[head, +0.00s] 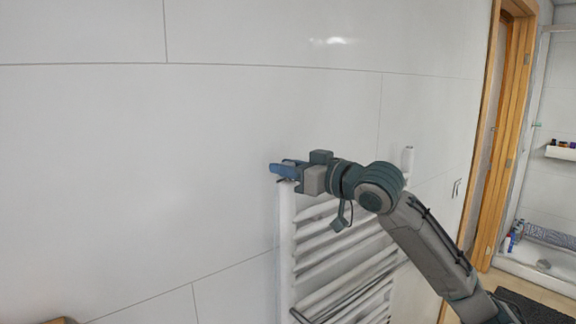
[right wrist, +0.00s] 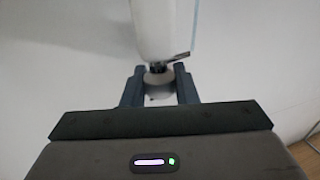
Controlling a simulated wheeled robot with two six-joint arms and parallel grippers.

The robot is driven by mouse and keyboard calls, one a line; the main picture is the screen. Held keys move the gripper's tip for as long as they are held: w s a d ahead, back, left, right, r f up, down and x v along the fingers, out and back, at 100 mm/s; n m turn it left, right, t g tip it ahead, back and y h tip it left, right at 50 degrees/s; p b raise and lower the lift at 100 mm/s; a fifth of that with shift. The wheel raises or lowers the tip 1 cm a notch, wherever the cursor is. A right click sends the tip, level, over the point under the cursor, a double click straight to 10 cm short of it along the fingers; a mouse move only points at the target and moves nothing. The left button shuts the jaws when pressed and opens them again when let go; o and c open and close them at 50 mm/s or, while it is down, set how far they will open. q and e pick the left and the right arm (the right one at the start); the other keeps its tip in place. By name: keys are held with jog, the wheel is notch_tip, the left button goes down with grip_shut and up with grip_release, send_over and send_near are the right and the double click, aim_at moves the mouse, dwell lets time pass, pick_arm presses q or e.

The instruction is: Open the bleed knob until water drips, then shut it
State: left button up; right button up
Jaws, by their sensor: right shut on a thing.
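A white towel radiator (head: 287,240) stands against the tiled wall in the head view. My right gripper (head: 284,171) is at the top of its left upright. In the right wrist view, the end of the white upright (right wrist: 153,30) comes in from the top. A small pale round bleed knob (right wrist: 158,79) sits at its end, joined by a dark metal neck. The fingers of my right gripper (right wrist: 160,88) are on both sides of the knob and shut on it. No water drops are visible. The knob is hidden in the head view. My left gripper is not in view.
A second white cap (head: 407,158) rises at the right end of the radiator. A small metal lever-like part (right wrist: 180,57) sticks out beside the neck. A wooden door frame (head: 505,130) and a shower with a shelf are at the right. The wall to the left is bare.

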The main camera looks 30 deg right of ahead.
jog(key=m+h+p, duration=0.2)
jog(key=t+h+p, duration=0.1)
jog(key=h, duration=0.1)
jog(key=shift+a+r+m, duration=0.15)
jog(key=shift+r+m, duration=0.15)
jog(key=shift+m, duration=0.1)
jog(key=m+h+p, duration=0.1)
jog(key=m+h, duration=0.1)
jog(key=h, duration=0.1)
jog(key=shift+f+h, duration=0.15)
jog(key=shift+h, duration=0.15)
jog(key=m+g+h, duration=0.1)
jog(key=m+h, duration=0.2)
jog(key=h, duration=0.1)
jog(key=shift+f+h, duration=0.15)
jog(key=shift+h, duration=0.15)
jog(key=shift+m+g+h, duration=1.5)
jog(key=shift+m+h, duration=0.4)
jog(key=shift+h, duration=0.6)
jog(key=shift+m, duration=0.3)
jog(key=o, duration=1)
jog(key=shift+c, duration=0.2)
